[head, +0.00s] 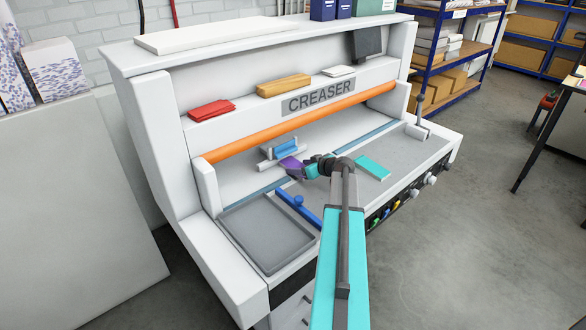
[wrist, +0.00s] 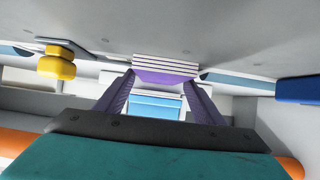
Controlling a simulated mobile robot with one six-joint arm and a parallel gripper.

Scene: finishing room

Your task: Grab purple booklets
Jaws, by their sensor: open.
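The purple booklets (wrist: 165,76) show in the wrist view as a small stack with white page edges and a purple cover, on the grey bed. My gripper (wrist: 160,88) has purple fingers, which are spread apart. The stack lies just beyond the fingertips, roughly centred between them. I cannot tell whether either finger touches it. In the head view my gripper (head: 294,167) reaches low over the machine bed. Purple fingers and booklets blend together there, so I cannot separate them clearly.
A blue block (head: 286,147) sits in a grey holder just behind the gripper. A blue bar (head: 298,209) and a grey tray (head: 266,235) are at front left. A teal block (head: 373,167) lies to the right. The orange roller (head: 300,122) spans above the bed.

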